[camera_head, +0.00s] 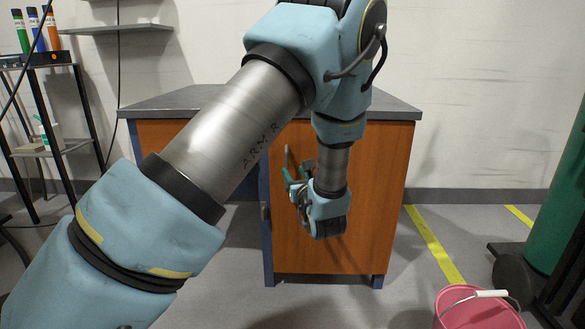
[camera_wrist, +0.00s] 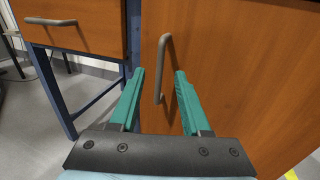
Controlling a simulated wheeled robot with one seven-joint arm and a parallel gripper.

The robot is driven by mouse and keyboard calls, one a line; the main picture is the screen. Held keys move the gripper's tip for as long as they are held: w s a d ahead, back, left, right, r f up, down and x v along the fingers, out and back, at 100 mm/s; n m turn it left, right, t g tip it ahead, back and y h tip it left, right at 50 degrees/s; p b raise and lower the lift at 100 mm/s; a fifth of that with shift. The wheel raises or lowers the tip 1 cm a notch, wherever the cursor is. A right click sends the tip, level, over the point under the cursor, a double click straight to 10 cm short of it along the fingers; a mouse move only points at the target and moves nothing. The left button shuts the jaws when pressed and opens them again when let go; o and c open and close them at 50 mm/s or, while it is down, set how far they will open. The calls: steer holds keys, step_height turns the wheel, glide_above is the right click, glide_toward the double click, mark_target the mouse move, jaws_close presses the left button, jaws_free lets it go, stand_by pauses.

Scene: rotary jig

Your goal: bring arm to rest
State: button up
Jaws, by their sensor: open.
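My arm reaches across the head view, bent at the elbow, with the forearm hanging down in front of an orange-brown wooden cabinet (camera_head: 375,200). My gripper (camera_head: 288,172) is in front of the cabinet door, pointing toward it. In the wrist view my gripper (camera_wrist: 158,75) shows two green fingers spread apart with nothing between them. A grey bar handle (camera_wrist: 162,65) on the cabinet door shows beyond and between the fingers. I cannot tell how close the fingers are to it; no contact shows.
The cabinet has a dark grey top (camera_head: 390,107) and a drawer handle (camera_wrist: 50,21) at left. A pink bucket (camera_head: 475,310) stands at lower right near a green cylinder (camera_head: 557,205). A black rack (camera_head: 50,150) with bottles stands at left.

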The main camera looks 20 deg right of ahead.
stand_by(0.4)
steer(key=w+a+n+g+y, duration=0.15)
steer(key=a+n+y, duration=0.25)
steer(key=a, duration=0.5)
steer(key=w+a+n+g+y, duration=0.1)
steer(key=a+n+g+y, duration=0.3)
steer(key=a, duration=0.5)
steer(key=s+a+f+n+g+y, duration=0.2)
steer(key=s+a+n+g+y, duration=0.15)
steer(key=a+n, duration=0.6)
steer(key=s+a+f+n+g+h, duration=0.2)
steer(key=s+a+n+g+h, duration=0.3)
steer(key=s+a+n+g, duration=0.55)
steer(key=s+r+n+t+h+p, duration=0.1)
steer(key=r+n+p, duration=0.1)
steer(key=r+p, duration=0.9)
steer(key=s+d+r+n+t+h+p, duration=0.1)
steer(key=r+n+h+p, duration=0.1)
steer(key=r+p, duration=0.9)
steer(key=s+d+r+n+t+h+p, duration=0.1)
steer(key=r+n+p, duration=0.3)
steer(key=r+p, duration=0.8)
step_height(320, 180, up, 3)
steer(key=shift+s+f, duration=0.15)
steer(key=shift+s, duration=0.15)
